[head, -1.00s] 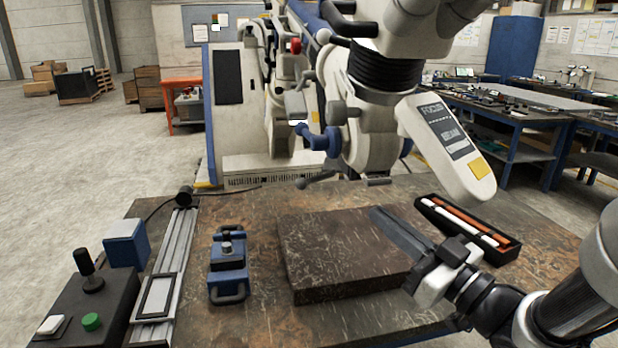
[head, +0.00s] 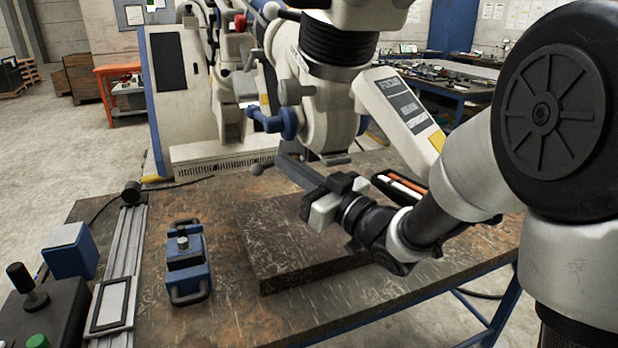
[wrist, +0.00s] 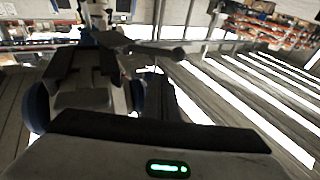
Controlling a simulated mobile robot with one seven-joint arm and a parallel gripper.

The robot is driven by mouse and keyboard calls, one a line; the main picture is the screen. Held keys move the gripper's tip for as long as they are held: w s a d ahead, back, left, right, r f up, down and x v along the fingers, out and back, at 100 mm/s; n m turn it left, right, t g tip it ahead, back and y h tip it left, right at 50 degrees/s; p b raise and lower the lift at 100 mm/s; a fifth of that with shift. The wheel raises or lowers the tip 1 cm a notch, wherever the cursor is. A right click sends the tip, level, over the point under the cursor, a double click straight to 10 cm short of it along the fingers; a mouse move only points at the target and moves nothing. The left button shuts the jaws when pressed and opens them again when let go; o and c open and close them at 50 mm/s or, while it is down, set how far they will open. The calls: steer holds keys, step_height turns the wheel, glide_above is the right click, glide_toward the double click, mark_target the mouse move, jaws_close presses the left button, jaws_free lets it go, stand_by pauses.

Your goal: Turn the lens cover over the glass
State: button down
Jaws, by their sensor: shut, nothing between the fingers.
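The microscope arm (head: 325,110) is a big cream machine with a black bellows, standing behind the bench. Under its head, a short rod ends in a dark ball knob (head: 257,169); a rod with a ball also shows in the wrist view (wrist: 178,52). A small flat dark plate (head: 335,159) sits to the right of the rod. I cannot tell for sure which part is the lens cover; the glass is not clearly visible. My gripper (head: 285,162) is shut and empty, its long dark fingers pointing up-left beside the rod. Contact cannot be told.
A dark square slab (head: 275,235) lies on the bench under my gripper. A blue clamp-like fixture (head: 187,262), a metal rail (head: 122,255) and a joystick box (head: 45,310) stand at left. A black tray with white rods (head: 405,187) lies behind my wrist.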

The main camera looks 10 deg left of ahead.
steer(key=shift+w+a+f, duration=0.7)
steer(key=shift+a+f, duration=0.25)
steer(key=shift+a, duration=0.05)
